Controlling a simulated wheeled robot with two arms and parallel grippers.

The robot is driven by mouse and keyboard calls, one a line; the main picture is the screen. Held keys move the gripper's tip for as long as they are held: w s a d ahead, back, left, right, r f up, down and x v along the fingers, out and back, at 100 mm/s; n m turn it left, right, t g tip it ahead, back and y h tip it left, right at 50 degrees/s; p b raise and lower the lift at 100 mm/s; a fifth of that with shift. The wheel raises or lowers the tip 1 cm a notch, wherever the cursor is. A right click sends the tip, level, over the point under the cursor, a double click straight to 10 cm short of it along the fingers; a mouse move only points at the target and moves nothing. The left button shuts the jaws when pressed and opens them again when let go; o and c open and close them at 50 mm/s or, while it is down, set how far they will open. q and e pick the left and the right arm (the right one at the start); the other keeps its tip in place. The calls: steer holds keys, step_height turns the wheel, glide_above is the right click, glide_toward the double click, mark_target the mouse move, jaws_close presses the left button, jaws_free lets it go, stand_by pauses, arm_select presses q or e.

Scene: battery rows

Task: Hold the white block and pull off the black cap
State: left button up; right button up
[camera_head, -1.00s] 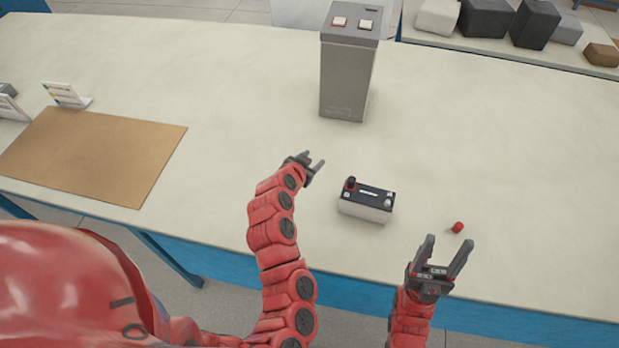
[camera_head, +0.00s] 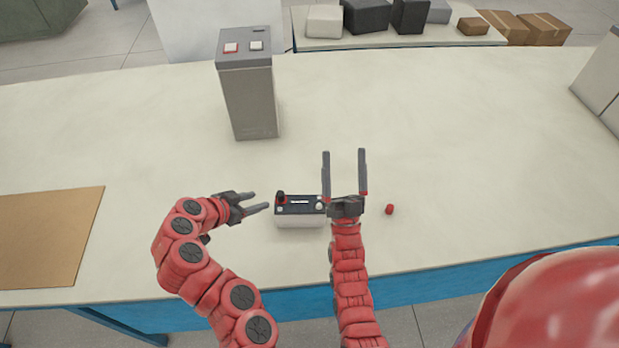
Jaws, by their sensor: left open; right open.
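The white block (camera_head: 299,220) is a small battery with a dark top, upright on the table between my grippers. The black cap (camera_head: 282,196) sits on the left end of its top. A red cap (camera_head: 389,209) lies loose on the table to the right. My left gripper (camera_head: 260,200) is open and empty, just left of the block, its fingers pointing at it and apart from it. My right gripper (camera_head: 345,158) is open and empty, its fingers pointing away from me. Its base overlaps the block's right end in the picture; I cannot tell whether they touch.
A tall grey box (camera_head: 248,100) with a red-framed button and a white button stands behind the block. A brown mat (camera_head: 45,235) lies at the left. Grey and brown boxes sit on a farther table.

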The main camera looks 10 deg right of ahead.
steer(key=w+f+m+g, duration=0.3)
steer(key=w+f+g, duration=0.15)
steer(key=w, duration=0.35)
steer(key=w+f+m+g, duration=0.3)
steer(key=w+f, duration=0.2)
steer(key=w, duration=0.4)
steer(key=w+a+f+m+g+y, duration=0.1)
steer(key=w+a+f+g+y, duration=0.1)
steer(key=w+f+g, duration=0.2)
steer(key=m+g+y, duration=0.2)
steer(key=m+g, duration=0.5)
steer(key=g, duration=0.9)
glide_toward(311, 212)
steer(key=w+r, duration=0.1)
steer(key=w, duration=0.2)
steer(key=f, duration=1.6)
steer(key=shift+d+f, duration=0.15)
steer(key=shift+d, duration=0.15)
jaws_close()
